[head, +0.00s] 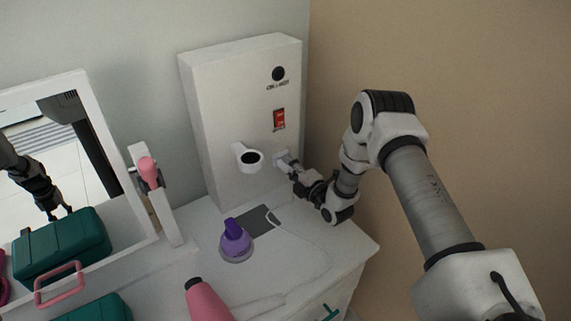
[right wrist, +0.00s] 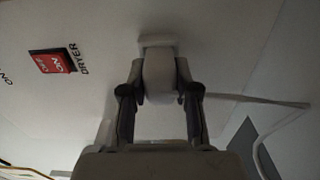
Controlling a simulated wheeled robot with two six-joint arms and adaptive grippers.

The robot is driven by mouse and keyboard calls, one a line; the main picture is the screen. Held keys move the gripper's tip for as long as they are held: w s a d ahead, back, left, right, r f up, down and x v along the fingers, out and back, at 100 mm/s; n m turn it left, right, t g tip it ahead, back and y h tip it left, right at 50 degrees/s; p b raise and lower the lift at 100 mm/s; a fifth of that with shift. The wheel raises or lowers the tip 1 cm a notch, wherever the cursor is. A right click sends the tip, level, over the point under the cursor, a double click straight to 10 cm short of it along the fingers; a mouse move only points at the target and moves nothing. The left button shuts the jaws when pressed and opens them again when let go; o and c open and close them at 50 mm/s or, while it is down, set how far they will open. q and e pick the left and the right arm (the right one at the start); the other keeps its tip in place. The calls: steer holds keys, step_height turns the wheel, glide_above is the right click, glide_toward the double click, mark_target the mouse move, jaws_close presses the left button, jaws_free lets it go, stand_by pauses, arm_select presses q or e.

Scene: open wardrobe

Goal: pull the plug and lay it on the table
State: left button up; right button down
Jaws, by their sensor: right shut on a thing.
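The white plug (right wrist: 158,80) is between the fingers of my right gripper (right wrist: 160,82) in the right wrist view, and the gripper is shut on it. The plug's far end is against or very close to a small white socket (right wrist: 158,42) on the panel; I cannot tell how deep it sits. In the head view my right gripper (head: 286,164) reaches the low right part of the white wall box (head: 225,85). A thin white cord (head: 312,240) runs over the white tabletop (head: 345,245). My left gripper is not directly in view.
A red switch (head: 279,119) and a ring holder (head: 248,157) are on the box. The tabletop's right front is mostly clear.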

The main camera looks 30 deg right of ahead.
steer(key=shift+s+d+p, duration=0.15)
steer(key=shift+s+p, duration=0.7)
steer(key=shift+s, duration=0.4)
stand_by(0.7)
steer(key=s+p, duration=0.2)
steer(key=s, duration=0.2)
steer(key=shift+d, duration=0.15)
steer(key=shift+w+r, duration=0.1)
stand_by(0.4)
